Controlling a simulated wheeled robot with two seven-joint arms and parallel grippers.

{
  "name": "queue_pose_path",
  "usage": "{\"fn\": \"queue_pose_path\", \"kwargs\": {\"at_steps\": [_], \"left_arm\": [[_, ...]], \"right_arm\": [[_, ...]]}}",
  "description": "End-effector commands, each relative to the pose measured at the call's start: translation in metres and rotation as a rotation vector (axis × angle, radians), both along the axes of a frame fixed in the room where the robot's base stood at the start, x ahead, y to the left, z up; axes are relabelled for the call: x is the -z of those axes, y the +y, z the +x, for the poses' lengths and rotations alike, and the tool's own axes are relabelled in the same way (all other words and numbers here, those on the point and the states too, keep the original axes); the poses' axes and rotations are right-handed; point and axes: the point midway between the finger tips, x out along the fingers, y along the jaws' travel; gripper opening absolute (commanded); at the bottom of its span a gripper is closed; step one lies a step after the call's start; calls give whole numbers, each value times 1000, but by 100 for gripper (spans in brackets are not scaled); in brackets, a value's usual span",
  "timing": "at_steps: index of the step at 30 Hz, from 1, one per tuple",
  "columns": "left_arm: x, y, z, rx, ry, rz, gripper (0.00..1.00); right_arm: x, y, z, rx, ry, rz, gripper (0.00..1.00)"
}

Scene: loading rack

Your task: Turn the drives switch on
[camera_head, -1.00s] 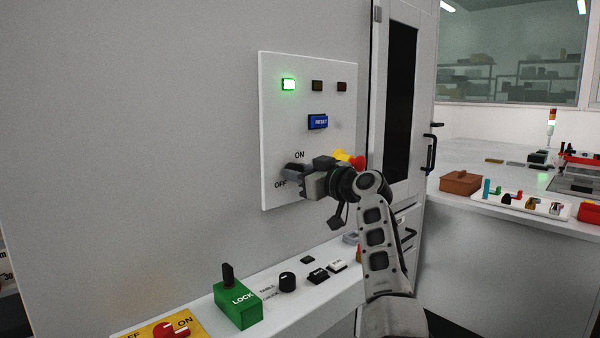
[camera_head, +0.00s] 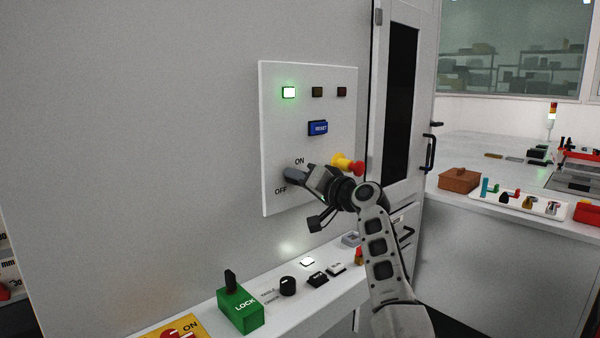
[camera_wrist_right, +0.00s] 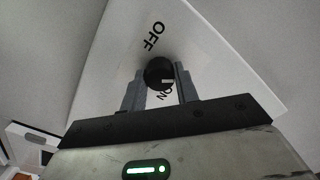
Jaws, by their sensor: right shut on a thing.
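The drives switch is a round black knob (camera_wrist_right: 158,70) on the white wall panel (camera_head: 278,120), between the ON and OFF labels. My right gripper (camera_head: 298,176) is shut on the knob, with one grey finger on each side; this shows in the right wrist view. The knob's white mark lies on the side near the ON label. The fingers are tilted in the head view. My left gripper is not in view.
Above the knob are a lit green-white lamp (camera_head: 288,92), two dark lamps and a blue RESET button (camera_head: 317,128). A red-and-yellow emergency button (camera_head: 348,164) sits right beside my gripper. The ledge below holds a lit white button (camera_head: 307,262), a black knob (camera_head: 287,286) and a green LOCK box (camera_head: 240,308).

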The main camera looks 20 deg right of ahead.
Motion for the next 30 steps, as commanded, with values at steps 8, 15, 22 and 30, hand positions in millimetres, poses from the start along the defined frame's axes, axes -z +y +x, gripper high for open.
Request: {"fn": "queue_pose_path", "kwargs": {"at_steps": [8,15,22,30], "left_arm": [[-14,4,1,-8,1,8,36],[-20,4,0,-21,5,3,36],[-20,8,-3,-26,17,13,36],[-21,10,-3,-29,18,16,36]], "right_arm": [[-1,1,0,-2,105,241,8],[-1,1,0,-1,180,423,8],[1,0,0,0,230,543,8],[1,1,0,-1,258,612,8]]}}
